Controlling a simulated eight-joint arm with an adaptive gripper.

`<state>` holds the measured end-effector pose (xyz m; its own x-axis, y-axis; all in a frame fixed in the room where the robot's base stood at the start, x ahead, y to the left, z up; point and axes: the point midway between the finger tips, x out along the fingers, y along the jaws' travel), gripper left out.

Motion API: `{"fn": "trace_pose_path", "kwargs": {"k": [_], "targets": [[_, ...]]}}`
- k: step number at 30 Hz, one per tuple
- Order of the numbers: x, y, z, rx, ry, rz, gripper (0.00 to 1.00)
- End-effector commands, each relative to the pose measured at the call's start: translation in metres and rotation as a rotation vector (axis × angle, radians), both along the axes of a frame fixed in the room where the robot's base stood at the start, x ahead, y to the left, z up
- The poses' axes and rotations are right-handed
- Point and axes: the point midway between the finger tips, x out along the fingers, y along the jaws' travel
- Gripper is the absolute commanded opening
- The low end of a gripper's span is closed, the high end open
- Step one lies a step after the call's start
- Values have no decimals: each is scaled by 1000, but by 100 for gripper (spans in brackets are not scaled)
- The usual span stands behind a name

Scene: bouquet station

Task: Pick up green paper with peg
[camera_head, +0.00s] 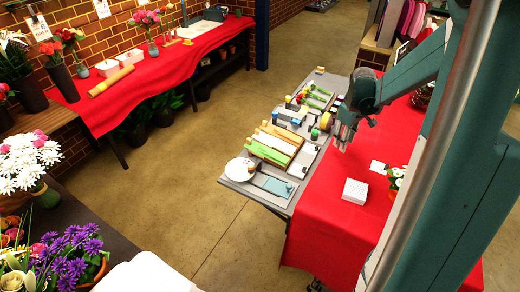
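A green flat piece (267,153), which looks like the green paper, lies on the grey work table (233,186) among white and orange sheets. A small light peg-like piece (249,141) seems to sit at its left end, but it is too small to be sure. My gripper (342,142) points down above the edge where the grey table meets the red cloth, right of the green piece and apart from it. I see nothing in it, and its finger gap is too small to judge.
Spools (325,121) and several flower stems lie on the grey table near my gripper. A white plate (240,169) sits at its left end. A white box (355,191) stands on the red cloth (325,215). The floor (200,200) left of the table is clear.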

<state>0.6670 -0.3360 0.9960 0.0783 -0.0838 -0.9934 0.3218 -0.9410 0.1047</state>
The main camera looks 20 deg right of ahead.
Motion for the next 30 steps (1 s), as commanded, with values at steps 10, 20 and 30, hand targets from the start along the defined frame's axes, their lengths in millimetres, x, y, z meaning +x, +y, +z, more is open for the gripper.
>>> {"fn": "trace_pose_path", "kwargs": {"k": [10, 20, 30], "targets": [[47, 62, -2, -12, -58, -188, 32], [86, 124, -5, -7, -126, -371, 32], [120, 195, -6, 20, -200, -556, 32]]}}
